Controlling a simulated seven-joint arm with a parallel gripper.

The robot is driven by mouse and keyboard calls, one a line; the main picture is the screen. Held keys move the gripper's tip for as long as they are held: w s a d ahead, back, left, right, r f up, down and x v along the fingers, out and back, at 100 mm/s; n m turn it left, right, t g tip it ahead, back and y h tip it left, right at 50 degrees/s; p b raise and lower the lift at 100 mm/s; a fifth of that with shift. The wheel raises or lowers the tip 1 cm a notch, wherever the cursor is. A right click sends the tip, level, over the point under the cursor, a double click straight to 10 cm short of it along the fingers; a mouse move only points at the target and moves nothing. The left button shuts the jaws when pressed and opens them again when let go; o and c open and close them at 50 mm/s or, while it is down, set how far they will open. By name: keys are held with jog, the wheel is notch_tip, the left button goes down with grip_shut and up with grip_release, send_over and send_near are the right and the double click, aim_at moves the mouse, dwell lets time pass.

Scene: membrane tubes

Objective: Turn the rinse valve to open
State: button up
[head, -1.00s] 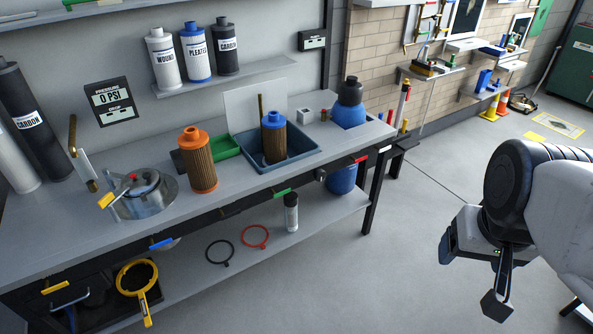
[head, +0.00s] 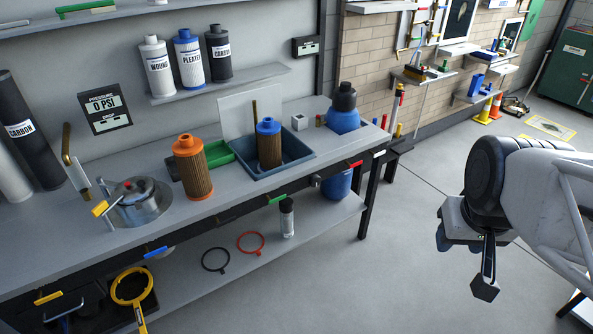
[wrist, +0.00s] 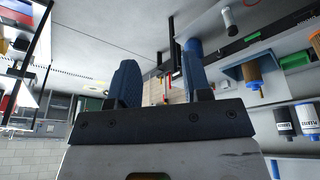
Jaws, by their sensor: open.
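No part is labelled as the rinse valve, and I cannot tell for certain which one it is. A yellow lever (head: 100,208) sits beside the round steel vessel (head: 138,203) at the left of the bench. A brass pipe (head: 254,112) rises behind the blue-capped cartridge (head: 269,145) in the blue-grey basin (head: 300,157). My gripper (head: 456,238) hangs over the floor at the right, well clear of the bench. In the wrist view my gripper (wrist: 161,78) is open, its two blue fingers apart with nothing between them.
An orange-capped cartridge (head: 192,170) stands mid-bench before a green tray (head: 218,152). Coloured handles, such as a blue one (head: 156,253) and a red one (head: 357,164), line the bench's front edge. The floor between is clear.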

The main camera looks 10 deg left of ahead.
jog(key=w+a+f+n+t+y, duration=0.1)
jog(key=w+a+f+n+t, duration=0.15)
jog(key=w, duration=0.75)
jog(key=w+a+f+n+t, duration=0.1)
jog(key=w+a+f+n, duration=0.3)
jog(key=w, duration=0.5)
jog(key=w+a+f+n+t+y, duration=0.1)
jog(key=w+a+f+n+t, duration=0.15)
jog(key=w, duration=0.75)
jog(key=w+a+f+n+t+y, duration=0.25)
jog(key=w+a+f+n, duration=0.45)
jog(key=w+a+f, duration=0.4)
jog(key=n+y, duration=0.9)
jog(key=n, duration=0.1)
send_near(281, 198)
jog(key=shift+w+a+f+t+h, duration=0.15)
jog(key=shift+w+a+t, duration=0.15)
jog(key=shift+a, duration=0.3)
jog(key=shift+w+a+t+h, duration=0.15)
jog(key=shift+w+a, duration=0.25)
jog(key=shift+a, duration=0.2)
jog(key=shift+w, duration=0.1)
jog(key=shift+x, duration=3.8)
